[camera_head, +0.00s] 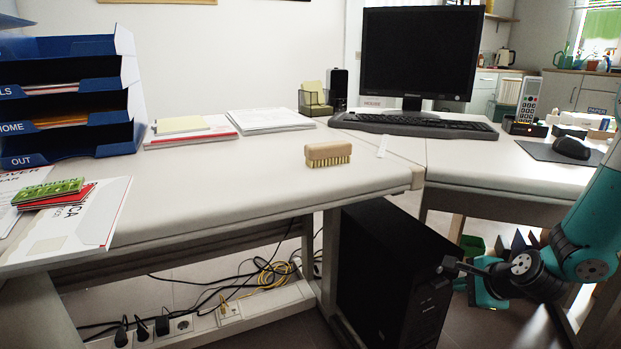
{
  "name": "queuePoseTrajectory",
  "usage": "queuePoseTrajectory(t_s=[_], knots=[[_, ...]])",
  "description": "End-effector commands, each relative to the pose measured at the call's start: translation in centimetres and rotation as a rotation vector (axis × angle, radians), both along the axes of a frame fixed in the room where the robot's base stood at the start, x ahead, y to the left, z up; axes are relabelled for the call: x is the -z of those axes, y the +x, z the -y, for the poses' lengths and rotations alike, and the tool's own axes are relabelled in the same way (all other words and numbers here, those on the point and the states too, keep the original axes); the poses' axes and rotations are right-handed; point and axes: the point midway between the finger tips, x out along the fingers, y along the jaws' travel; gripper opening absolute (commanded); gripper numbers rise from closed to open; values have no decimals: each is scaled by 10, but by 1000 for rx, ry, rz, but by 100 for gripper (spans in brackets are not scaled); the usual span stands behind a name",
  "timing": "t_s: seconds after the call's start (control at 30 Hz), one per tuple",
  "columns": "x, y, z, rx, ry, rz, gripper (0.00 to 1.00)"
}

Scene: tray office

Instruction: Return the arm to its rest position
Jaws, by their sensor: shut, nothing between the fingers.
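My gripper (452,272) is at the lower right, at the end of my teal and dark arm, which comes in from the right edge. It is in front of the desk and below the level of the desktop, near the black computer tower (392,268). Its fingers are small in this view and look closed, with nothing held. A wooden brush (328,153) with bristles down lies on the white desk (260,185), well apart from my gripper.
A blue letter tray stack (70,105) and papers stand at the left. The monitor (420,55), keyboard (415,124) and mouse (572,148) are at the back and right. Cables and a power strip (180,325) lie under the desk. The desktop's front middle is clear.

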Motion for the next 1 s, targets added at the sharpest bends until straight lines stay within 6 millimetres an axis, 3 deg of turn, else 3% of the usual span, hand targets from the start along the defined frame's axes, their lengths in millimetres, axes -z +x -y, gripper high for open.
queuePoseTrajectory(t_s=[0.03, 0.17, 0.3, 0.4, 0.6, 0.8, 1.0], knots=[[-27, 0, -24, -121, -44, 8, 0], [-93, -24, -97, -544, -203, 21, 0], [-157, -81, -167, -1042, -387, 65, 0], [-190, -127, -197, -1347, -496, 107, 0], [-231, -206, -222, -1804, -654, 190, 0], [-263, -269, -224, -2157, -766, 270, 0], [-312, -264, -223, -2137, -754, 259, 0]])
